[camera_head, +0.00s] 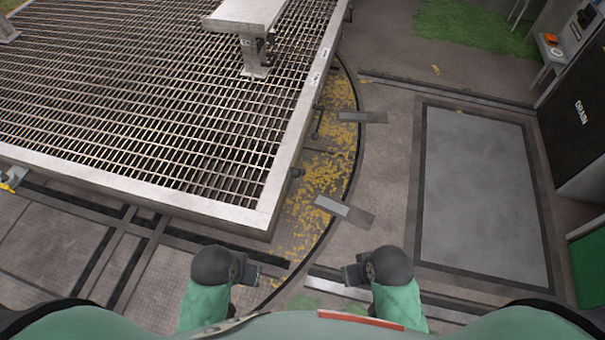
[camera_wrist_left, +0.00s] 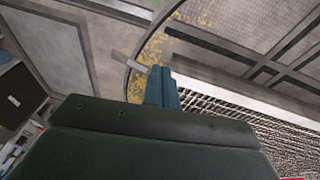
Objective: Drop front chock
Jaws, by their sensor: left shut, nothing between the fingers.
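My left gripper (camera_head: 256,277) is low in the head view, apart from the turntable deck's front corner. Its fingers are together and empty in the left wrist view (camera_wrist_left: 161,88). My right gripper (camera_head: 350,275) is to its right over the floor; its finger gap is too small to read. A small yellow and grey piece (camera_head: 13,179) sits at the deck's front edge at far left; I cannot tell whether it is the front chock. No other clear chock shows, and neither gripper touches the yellow piece.
The grated deck (camera_head: 230,212) fills the upper left, with a grey pedestal (camera_head: 255,55) on it. A curved rail and yellow-flecked pit (camera_head: 318,180) border it. Flat plates (camera_head: 345,210) cross the rail. A grey floor panel (camera_head: 478,190) lies clear at right, beside a dark DRAIN cabinet (camera_head: 575,125).

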